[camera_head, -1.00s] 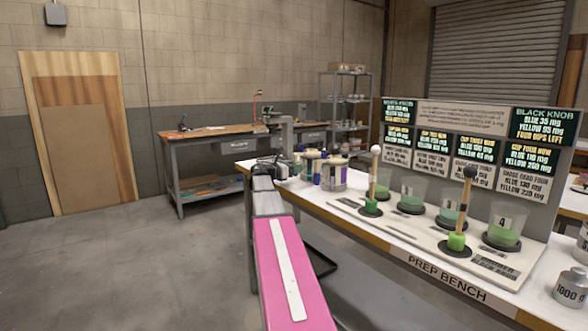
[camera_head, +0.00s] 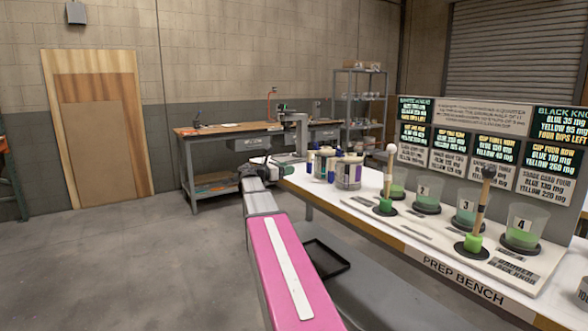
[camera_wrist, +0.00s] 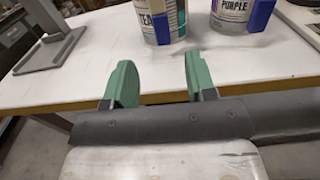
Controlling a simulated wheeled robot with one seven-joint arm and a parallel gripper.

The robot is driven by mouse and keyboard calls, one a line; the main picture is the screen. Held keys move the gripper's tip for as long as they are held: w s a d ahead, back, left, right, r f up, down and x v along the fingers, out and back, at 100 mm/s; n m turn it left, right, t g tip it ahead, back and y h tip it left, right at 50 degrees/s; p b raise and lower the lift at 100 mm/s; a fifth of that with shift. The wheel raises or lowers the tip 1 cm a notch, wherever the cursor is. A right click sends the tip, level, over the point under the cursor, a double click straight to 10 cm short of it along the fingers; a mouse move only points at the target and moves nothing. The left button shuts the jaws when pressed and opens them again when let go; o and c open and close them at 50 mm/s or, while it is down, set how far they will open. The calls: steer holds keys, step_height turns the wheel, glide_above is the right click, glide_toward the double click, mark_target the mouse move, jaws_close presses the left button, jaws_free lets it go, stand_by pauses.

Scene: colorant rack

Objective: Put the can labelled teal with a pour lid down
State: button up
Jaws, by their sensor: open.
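The can labelled teal (camera_wrist: 160,22) stands on the white bench top in the wrist view. Its label is partly readable, with a blue clip-like part at its right, and its top is cut off. In the head view a can behind the purple one (camera_head: 322,160) seems to be the same can. My gripper (camera_wrist: 154,84) is open and empty, its green fingers apart at the bench edge, short of the can and not touching it. In the head view my gripper is small, left of the cans.
The can labelled purple (camera_wrist: 234,12) stands right of the teal can, close by. A grey stand (camera_wrist: 50,45) is on the bench at the left. Cups (camera_head: 465,213) and sticks stand along the prep bench before sign boards (camera_head: 480,130). Bare bench top lies before the cans.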

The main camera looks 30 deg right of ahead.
steer(key=s+a+f+m+y, duration=0.3)
steer(key=a+f, duration=0.2)
steer(key=f, duration=0.4)
steer(key=s+a+f+m+y, duration=0.25)
steer(key=a+f, duration=0.25)
steer(key=f, duration=0.3)
steer(key=s+a+f+m+y, duration=0.3)
steer(key=s+a+f+y, duration=0.15)
steer(key=f, duration=0.45)
steer(key=s+a+f+m+y, duration=0.4)
steer(key=s+a+f, duration=0.3)
steer(key=a, duration=0.2)
steer(key=s+a+f+m+g+y, duration=0.1)
steer(key=s+a+f+m+y, duration=0.3)
steer(key=a, duration=0.5)
step_height(320, 180, down, 3)
steer(key=s+m, duration=0.2)
steer(key=s, duration=0.1)
steer(key=shift+a, duration=0.35)
